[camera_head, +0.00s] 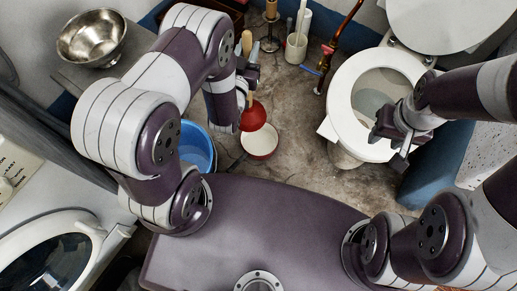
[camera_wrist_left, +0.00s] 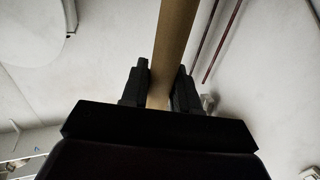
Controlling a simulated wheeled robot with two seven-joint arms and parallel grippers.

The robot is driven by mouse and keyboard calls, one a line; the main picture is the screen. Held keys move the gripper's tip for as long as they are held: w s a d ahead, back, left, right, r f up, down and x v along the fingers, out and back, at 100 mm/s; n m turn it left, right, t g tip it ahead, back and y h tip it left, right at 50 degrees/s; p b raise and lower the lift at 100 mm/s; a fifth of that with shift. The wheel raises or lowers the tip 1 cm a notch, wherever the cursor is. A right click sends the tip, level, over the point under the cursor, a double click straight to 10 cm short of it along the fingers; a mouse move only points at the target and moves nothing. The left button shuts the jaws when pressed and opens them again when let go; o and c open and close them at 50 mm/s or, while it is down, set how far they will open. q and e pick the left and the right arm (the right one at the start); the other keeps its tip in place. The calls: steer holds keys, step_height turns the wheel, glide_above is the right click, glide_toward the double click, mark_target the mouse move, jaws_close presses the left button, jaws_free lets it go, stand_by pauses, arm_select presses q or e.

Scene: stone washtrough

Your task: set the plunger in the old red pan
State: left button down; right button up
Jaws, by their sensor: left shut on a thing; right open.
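The plunger has a red rubber cup (camera_head: 253,116) and a pale wooden handle, which runs up between the fingers in the left wrist view (camera_wrist_left: 172,45). My left gripper (camera_head: 247,80) is shut on the handle; the wrist view shows both black fingers (camera_wrist_left: 160,92) against it. The old red pan (camera_head: 261,142), pale inside with a red outer wall, stands on the floor. In the head view the cup overlaps the pan's upper left edge and hides part of it. I cannot tell the height between them. My right gripper (camera_head: 390,142) is open and empty, over the toilet's front.
A blue bucket (camera_head: 198,146) stands left of the pan, partly behind my left arm. The toilet (camera_head: 345,100) is to the right. A white brush holder (camera_head: 296,48) and a copper pipe (camera_head: 335,45) are at the back. A metal bowl (camera_head: 92,38) sits at upper left.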

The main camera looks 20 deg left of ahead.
arm_select(q)
steer(key=b, duration=1.6)
glide_above(260, 108)
step_height(260, 108, down, 18)
steer(key=shift+n+y, duration=0.3)
step_height(260, 108, down, 10)
steer(key=b, duration=0.8)
steer(key=shift+r, duration=0.3)
steer(key=c, duration=0.8)
jaws_free()
steer(key=shift+s+f, duration=0.1)
steer(key=shift+f, duration=0.05)
steer(key=shift+c, duration=0.2)
